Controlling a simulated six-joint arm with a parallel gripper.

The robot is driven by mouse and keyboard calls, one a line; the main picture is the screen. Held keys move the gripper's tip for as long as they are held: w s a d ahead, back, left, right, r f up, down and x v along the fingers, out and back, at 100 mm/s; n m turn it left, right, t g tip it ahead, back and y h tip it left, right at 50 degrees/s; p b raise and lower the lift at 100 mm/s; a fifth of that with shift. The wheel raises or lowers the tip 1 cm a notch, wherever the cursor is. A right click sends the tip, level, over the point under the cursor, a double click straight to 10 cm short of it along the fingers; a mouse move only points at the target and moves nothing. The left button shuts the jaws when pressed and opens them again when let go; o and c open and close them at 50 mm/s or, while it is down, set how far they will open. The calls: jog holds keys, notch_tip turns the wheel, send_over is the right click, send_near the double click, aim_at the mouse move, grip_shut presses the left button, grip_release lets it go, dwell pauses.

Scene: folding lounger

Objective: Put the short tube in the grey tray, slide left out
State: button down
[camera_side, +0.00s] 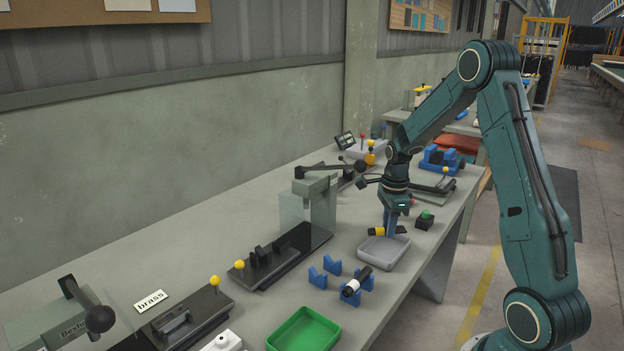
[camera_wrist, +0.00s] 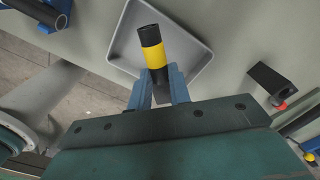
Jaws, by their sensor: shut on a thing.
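My gripper (camera_side: 390,226) is shut on a short black tube with a yellow band (camera_side: 377,231). It holds the tube lying roughly level over the grey tray (camera_side: 383,262). In the wrist view the tube (camera_wrist: 152,45) sticks out from between the blue fingers (camera_wrist: 158,88), with the tray (camera_wrist: 201,62) behind it. The tube looks clear of the tray floor, though the gap is hard to judge. A black slide fixture with a yellow knob (camera_side: 239,264) lies on the bench beside a clear guard (camera_side: 292,215); I cannot tell how far its slide is out.
A black tube with a white band (camera_side: 351,287) rests on blue V-blocks (camera_side: 318,277) left of the tray. A green tray (camera_side: 305,331) is at the front. A "brass" label (camera_side: 151,301) lies further left.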

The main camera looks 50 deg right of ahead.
aim_at(386, 251)
jog(key=shift+f, duration=2.25)
jog(key=shift+f, duration=0.6)
jog(key=c, duration=1.2)
grip_release()
notch_tip(386, 251, up, 14)
jog(key=shift+d+f, duration=0.1)
